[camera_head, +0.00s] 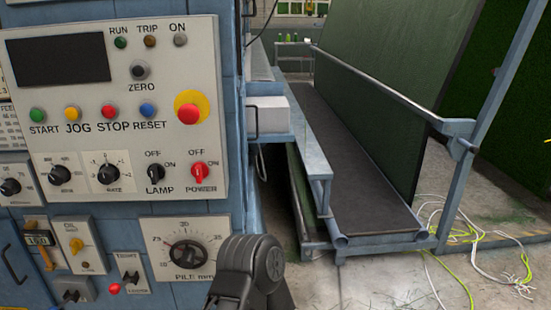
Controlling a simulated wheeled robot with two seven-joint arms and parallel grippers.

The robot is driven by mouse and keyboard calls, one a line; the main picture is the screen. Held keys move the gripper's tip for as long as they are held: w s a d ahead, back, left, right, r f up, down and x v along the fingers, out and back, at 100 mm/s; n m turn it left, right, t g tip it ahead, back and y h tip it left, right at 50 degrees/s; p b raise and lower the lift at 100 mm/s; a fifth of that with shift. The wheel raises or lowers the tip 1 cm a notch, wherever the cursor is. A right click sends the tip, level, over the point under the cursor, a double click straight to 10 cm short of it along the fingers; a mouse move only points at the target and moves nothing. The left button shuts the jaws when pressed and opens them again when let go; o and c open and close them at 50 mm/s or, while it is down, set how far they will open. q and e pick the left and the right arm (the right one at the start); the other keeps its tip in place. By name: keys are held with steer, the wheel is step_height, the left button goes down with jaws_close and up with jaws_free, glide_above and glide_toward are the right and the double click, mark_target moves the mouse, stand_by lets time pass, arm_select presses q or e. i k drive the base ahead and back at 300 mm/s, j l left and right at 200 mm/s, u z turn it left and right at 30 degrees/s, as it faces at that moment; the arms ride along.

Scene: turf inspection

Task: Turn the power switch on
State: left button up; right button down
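The power switch (199,174) is a red rotary knob at the lower right of a pale control panel (120,88). Its handle stands upright, pointing to the OFF mark above it; the ON mark is to its upper right. The POWER label is below it. The ON lamp (180,40) at the panel's top right is grey and looks unlit. A dark grey jointed part of my arm (252,268) rises at the bottom middle, below and right of the switch. Neither gripper can be made out in the view.
The black lamp switch (155,172) sits just left of the power switch. A red emergency button (188,113) on a yellow disc is above. A pile dial (186,249) is below. A railed conveyor (360,170) and loose cables (475,237) lie to the right.

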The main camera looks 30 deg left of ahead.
mark_target(200, 170)
steer(key=i+l+u, duration=0.2)
steer(key=l+u, duration=0.2)
steer(key=i+l+u, duration=0.1)
steer(key=l+u, duration=0.3)
steer(key=l, duration=0.2)
steer(key=l+u, duration=0.4)
steer(key=l, duration=0.15)
steer(key=i, duration=0.05)
